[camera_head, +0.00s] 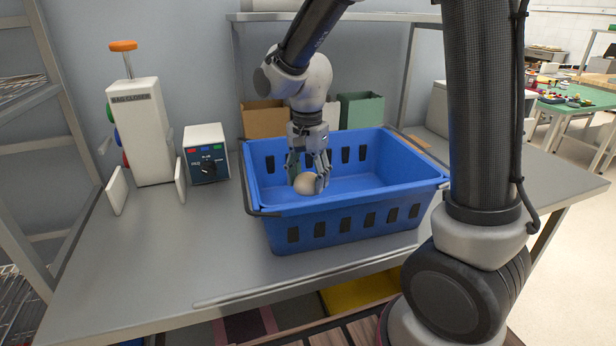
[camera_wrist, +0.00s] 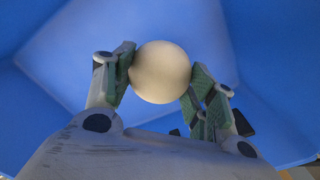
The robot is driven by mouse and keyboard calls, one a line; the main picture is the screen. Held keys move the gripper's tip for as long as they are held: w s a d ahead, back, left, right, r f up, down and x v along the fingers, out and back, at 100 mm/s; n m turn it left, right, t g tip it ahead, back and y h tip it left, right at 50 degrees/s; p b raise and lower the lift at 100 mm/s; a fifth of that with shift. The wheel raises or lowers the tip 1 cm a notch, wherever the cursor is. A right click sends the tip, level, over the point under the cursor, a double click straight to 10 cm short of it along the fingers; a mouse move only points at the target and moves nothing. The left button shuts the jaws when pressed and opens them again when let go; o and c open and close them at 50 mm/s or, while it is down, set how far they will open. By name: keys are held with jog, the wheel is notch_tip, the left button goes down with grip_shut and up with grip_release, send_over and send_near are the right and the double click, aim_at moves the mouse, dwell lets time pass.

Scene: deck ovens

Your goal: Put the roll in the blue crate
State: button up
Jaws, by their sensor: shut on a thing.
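The blue crate (camera_head: 345,217) stands on the grey table, its open top facing up. My gripper (camera_head: 307,172) points down inside the crate's opening, near its left end. It is shut on the roll (camera_head: 306,184), a pale, rounded piece. In the wrist view the roll (camera_wrist: 160,72) sits between the two green-padded fingers of my gripper (camera_wrist: 158,85), with the blue crate (camera_wrist: 60,120) filling the background. Whether the roll touches the crate floor cannot be told.
A white machine with an orange knob (camera_head: 123,46) and a small control box (camera_head: 206,153) stand left of the crate. Brown (camera_head: 264,119) and green (camera_head: 360,110) boxes stand behind it. My arm's lower links fill the right front. The table's left front (camera_head: 180,270) is clear.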

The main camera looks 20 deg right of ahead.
aim_at(308, 175)
jog(key=shift+f, duration=0.55)
jog(key=o, duration=0.9)
jog(key=shift+r, duration=0.1)
notch_tip(308, 175, up, 12)
jog(key=s+d+n+t, duration=0.1)
jog(key=s+d+n, duration=0.2)
jog(key=s+d, duration=0.2)
jog(key=s+d+r+n+t, duration=0.1)
jog(key=s+d+n+t, duration=0.1)
jog(key=s, duration=0.6)
jog(key=s+d+r+n+t, duration=0.1)
jog(key=s+d+n, duration=0.3)
jog(key=s+d, duration=0.2)
jog(key=shift+s+d+n, duration=0.15)
jog(key=shift+d+n, duration=0.15)
jog(key=shift+d, duration=0.55)
jog(key=shift+r, duration=0.1)
